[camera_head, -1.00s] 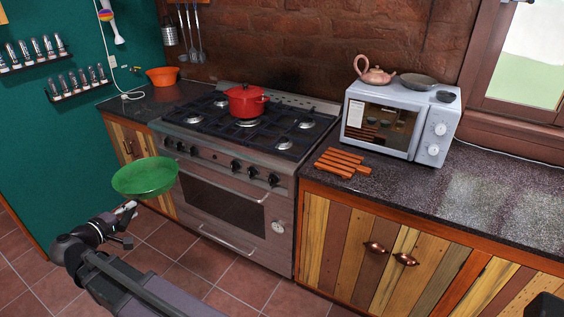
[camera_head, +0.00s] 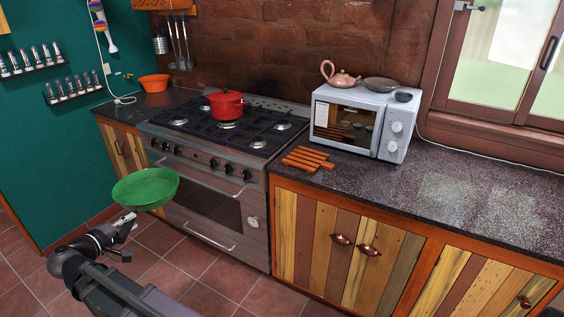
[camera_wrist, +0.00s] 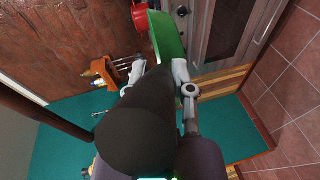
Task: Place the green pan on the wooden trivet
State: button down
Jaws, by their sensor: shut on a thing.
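The green pan (camera_head: 146,188) is held up in front of the stove, above the floor, at the left in the head view. My gripper (camera_head: 124,222) is shut on it from below; the exact grip point is hard to make out. In the wrist view the pan (camera_wrist: 166,36) shows as a green strip beyond my gripper (camera_wrist: 160,72). The wooden trivet (camera_head: 308,159), made of reddish-brown slats, lies flat on the dark counter, left of and in front of the microwave. Nothing rests on it. My gripper and the pan are well to its left.
The stove (camera_head: 215,135) bears a red pot (camera_head: 227,105). A microwave (camera_head: 362,122) with a teapot (camera_head: 340,75) and dishes on top stands behind the trivet. The counter (camera_head: 470,195) right of the microwave is clear.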

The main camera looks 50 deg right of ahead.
aim_at(295, 167)
jog(key=u, duration=0.05)
jog(key=k, duration=0.4)
jog(key=z, duration=1.4)
jog(key=i, duration=0.5)
jog(key=z, duration=0.05)
